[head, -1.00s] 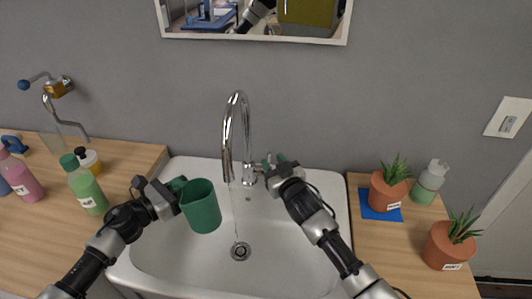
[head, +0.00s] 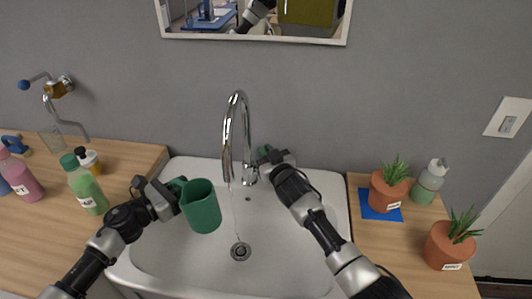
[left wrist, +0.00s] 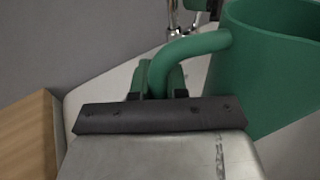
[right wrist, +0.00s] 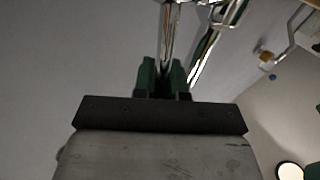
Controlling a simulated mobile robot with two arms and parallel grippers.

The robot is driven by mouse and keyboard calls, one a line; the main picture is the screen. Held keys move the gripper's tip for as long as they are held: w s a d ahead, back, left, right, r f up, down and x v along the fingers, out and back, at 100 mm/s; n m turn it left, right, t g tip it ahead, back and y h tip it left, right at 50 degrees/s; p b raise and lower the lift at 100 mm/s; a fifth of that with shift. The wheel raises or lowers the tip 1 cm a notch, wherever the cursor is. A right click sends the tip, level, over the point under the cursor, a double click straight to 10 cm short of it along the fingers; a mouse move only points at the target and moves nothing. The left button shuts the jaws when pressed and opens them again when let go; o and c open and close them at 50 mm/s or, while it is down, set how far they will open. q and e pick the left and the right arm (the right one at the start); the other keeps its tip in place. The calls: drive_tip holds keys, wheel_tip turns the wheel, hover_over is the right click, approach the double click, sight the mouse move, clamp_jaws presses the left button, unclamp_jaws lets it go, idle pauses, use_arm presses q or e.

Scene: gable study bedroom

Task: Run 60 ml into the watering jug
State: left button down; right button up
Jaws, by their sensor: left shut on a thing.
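The green watering jug (head: 201,207) is held upright over the left part of the sink, a little left of the tap's spout. My left gripper (head: 177,190) is shut on its handle, which shows between the fingers in the left wrist view (left wrist: 178,52). The jug's inside bottom is hidden. A thin stream of water falls from the chrome tap (head: 229,140) towards the drain, passing to the right of the jug. My right gripper (head: 266,157) is at the tap's base, by its right side.
The white sink (head: 285,262) has its drain (head: 240,251) below the spout. Bottles, including a green one (head: 86,187), stand on the left wooden counter. Potted plants (head: 388,190) and a soap dispenser (head: 430,182) stand on the right counter.

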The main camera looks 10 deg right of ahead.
clamp_jaws()
drive_tip(key=shift+s+a+f+n+t+y, duration=0.15)
drive_tip(key=shift+s+a+n+t+y, duration=0.1)
drive_tip(key=shift+s+n+t, duration=0.3)
drive_tip(key=shift+s+a+f+n+t+y, duration=0.15)
drive_tip(key=shift+s+n+t+y, duration=0.1)
drive_tip(key=shift+s+n+t, duration=0.35)
drive_tip(key=shift+w, duration=0.1)
drive_tip(key=o, duration=0.7)
unclamp_jaws()
drive_tip(key=shift+d, duration=0.1)
drive_tip(key=v, duration=1.2)
drive_tip(key=shift+f, duration=0.1)
